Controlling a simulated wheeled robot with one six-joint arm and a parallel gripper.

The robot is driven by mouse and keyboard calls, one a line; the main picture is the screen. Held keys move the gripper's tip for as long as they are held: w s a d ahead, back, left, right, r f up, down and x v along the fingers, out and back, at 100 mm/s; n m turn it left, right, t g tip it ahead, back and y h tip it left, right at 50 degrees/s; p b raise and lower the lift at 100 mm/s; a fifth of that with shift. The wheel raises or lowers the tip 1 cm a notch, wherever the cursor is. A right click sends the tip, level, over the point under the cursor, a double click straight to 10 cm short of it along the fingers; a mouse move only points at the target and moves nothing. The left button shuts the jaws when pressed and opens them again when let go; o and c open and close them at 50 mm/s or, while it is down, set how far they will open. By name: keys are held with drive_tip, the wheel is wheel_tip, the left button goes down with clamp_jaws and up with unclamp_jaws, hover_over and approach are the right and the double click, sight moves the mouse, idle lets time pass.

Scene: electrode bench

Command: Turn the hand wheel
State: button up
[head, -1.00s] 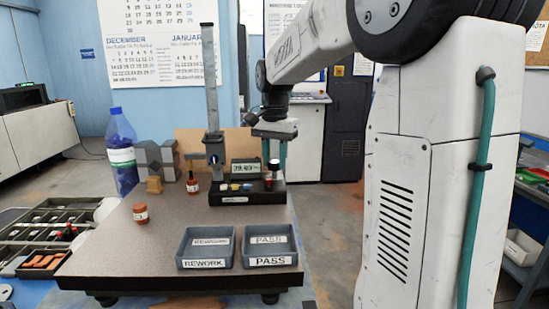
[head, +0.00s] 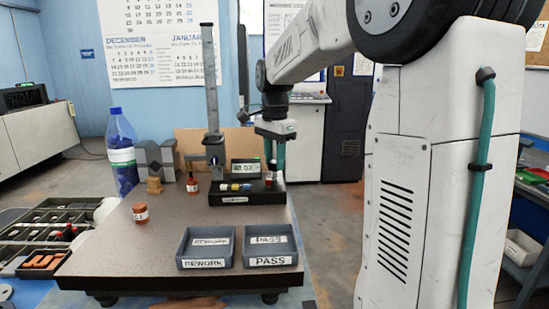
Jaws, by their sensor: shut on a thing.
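My gripper (head: 275,160) is at the right end of the black readout block (head: 240,199), at the back right of the bench. Its jaws point down and are closed. What lies between them is small and mostly hidden, in the place where the hand wheel appears to be; its rim cannot be made out. The display (head: 245,170) on the block reads about 40.03. To its left stands a height gauge with a tall grey column (head: 210,90) and a dark slide (head: 212,148).
A rework tray (head: 206,264) and a pass tray (head: 270,262) sit at the front. A red-brown jar (head: 140,212), a small red bottle (head: 192,185), a grey block (head: 157,160) and a blue bottle (head: 121,150) stand left. The bench middle (head: 165,220) is clear.

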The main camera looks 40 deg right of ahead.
sight(274, 161)
drive_tip(key=shift+r, duration=0.1)
drive_tip(key=o, duration=1)
wheel_tip(274, 161, up, 8)
drive_tip(key=shift+f, duration=0.15)
